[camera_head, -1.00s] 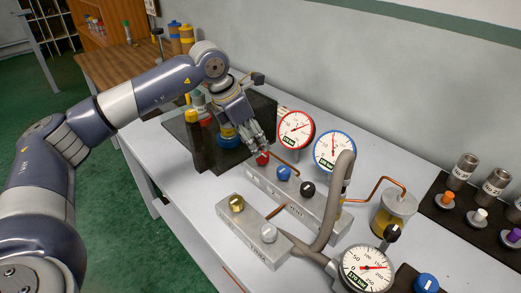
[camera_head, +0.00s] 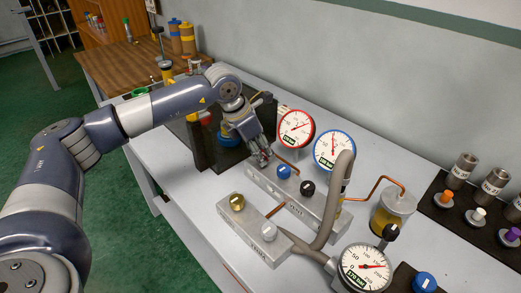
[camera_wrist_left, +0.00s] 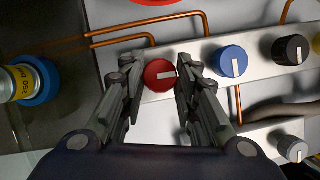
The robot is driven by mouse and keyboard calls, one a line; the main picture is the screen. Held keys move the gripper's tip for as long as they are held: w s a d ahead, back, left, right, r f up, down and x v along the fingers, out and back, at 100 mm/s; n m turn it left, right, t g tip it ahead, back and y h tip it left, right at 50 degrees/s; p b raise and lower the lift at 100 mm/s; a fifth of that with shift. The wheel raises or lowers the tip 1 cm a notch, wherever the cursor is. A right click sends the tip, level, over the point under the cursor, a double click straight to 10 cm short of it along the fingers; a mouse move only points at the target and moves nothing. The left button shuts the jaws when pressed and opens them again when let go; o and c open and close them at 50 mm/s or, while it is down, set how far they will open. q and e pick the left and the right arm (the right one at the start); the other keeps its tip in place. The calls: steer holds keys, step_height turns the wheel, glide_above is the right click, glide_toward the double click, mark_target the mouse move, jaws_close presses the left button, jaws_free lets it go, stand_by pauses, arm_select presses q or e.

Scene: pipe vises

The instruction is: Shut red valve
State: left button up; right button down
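The red valve (camera_wrist_left: 160,75) is a round red knob with a white mark pointing right, set on a light grey block. It shows between the fingertips of my left gripper (camera_wrist_left: 159,62) in the left wrist view. The fingers stand open, one on each side of the knob and close to it; I cannot tell whether they touch it. In the head view my left gripper (camera_head: 263,157) is at the far left end of the valve block (camera_head: 300,193) and hides the red valve. My right gripper is not in view.
A blue knob (camera_head: 284,172) and a black knob (camera_head: 307,188) sit on the same block. The red-rimmed gauge (camera_head: 296,128) and blue-rimmed gauge (camera_head: 334,150) stand behind it. A second block (camera_head: 255,233) lies in front. Copper pipes run nearby.

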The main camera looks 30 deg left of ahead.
arm_select(q)
steer(key=shift+m, duration=0.3)
steer(key=m+h, duration=0.1)
steer(key=m, duration=0.1)
steer(key=shift+w+m+g+b, duration=0.15)
steer(key=shift+m+g+b, duration=0.15)
steer(key=shift+g+b, duration=0.1)
steer(key=m+g, duration=0.1)
steer(key=m, duration=0.1)
steer(key=m+h, duration=0.1)
steer(key=m, duration=0.2)
steer(key=shift+w+a+m+g, duration=0.1)
steer(key=shift+w+m+g, duration=0.05)
steer(key=shift+m+g, duration=0.2)
steer(key=m+g, duration=0.2)
steer(key=m, duration=0.2)
steer(key=shift+w+b, duration=0.15)
steer(key=shift+b, duration=0.2)
steer(key=m+g, duration=0.1)
steer(key=m, duration=0.3)
steer(key=shift+m, duration=0.25)
steer(key=shift+g+y, duration=0.25)
steer(key=shift+y, duration=0.15)
steer(key=o, duration=1.1)
steer(key=shift+c, duration=0.2)
steer(key=shift+w+r, duration=0.1)
